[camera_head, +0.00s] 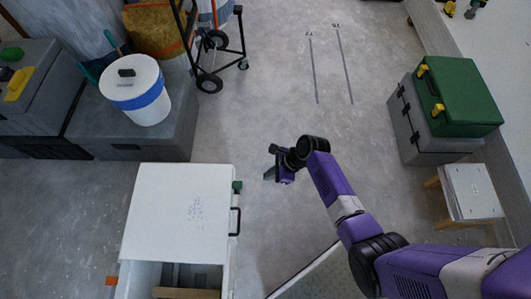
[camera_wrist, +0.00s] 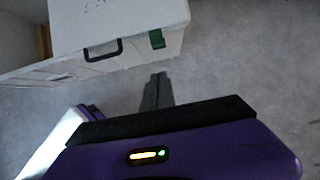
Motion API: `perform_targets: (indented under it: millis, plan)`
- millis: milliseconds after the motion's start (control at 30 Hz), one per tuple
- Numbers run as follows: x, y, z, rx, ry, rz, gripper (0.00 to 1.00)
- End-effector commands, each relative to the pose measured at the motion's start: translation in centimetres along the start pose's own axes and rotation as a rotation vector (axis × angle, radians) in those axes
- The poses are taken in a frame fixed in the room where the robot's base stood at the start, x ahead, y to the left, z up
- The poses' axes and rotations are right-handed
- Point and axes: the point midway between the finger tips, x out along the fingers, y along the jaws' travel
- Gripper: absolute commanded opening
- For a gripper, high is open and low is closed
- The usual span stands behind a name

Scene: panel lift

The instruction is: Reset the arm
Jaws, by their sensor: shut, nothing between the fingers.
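My purple arm reaches in from the lower right in the head view. My gripper (camera_head: 269,174) is at its end, over the bare grey floor, to the right of a white chest (camera_head: 180,215). In the wrist view the gripper fingers (camera_wrist: 160,76) are together and hold nothing. The chest also shows in that view (camera_wrist: 125,22), with a dark handle (camera_wrist: 103,50) and a green latch (camera_wrist: 157,39) on its side. The gripper is apart from the chest.
A white bucket with a blue band (camera_head: 150,105) stands on a grey box (camera_head: 135,140). A black wheeled cart (camera_head: 225,60) is behind. A green case (camera_head: 460,95) sits on a grey case at the right, by a small stool (camera_head: 473,190). The middle floor is clear.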

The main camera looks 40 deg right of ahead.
Motion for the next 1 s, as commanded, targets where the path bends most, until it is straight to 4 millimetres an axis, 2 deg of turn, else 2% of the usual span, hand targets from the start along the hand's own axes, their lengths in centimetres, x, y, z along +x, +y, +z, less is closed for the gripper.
perform_targets:
  millis: [333,467,600,700,767,867,1000]
  plan:
    - [0.0,-0.1,0.0,-0.024,0.000,-0.002,0.00]
    - [-0.1,-1.7,0.1,-0.151,0.005,-0.069,0.00]
    - [-2.7,-6.9,1.4,-0.412,0.050,-0.267,0.00]
    - [-4.9,-8.6,1.4,-0.614,0.124,-0.405,0.00]
    - [-6.4,-8.9,1.5,-0.742,0.180,-0.483,0.00]
    - [-9.3,-8.4,1.6,-0.958,0.291,-0.603,0.00]
    - [-13.9,-5.9,2.2,-1.239,0.459,-0.738,0.00]
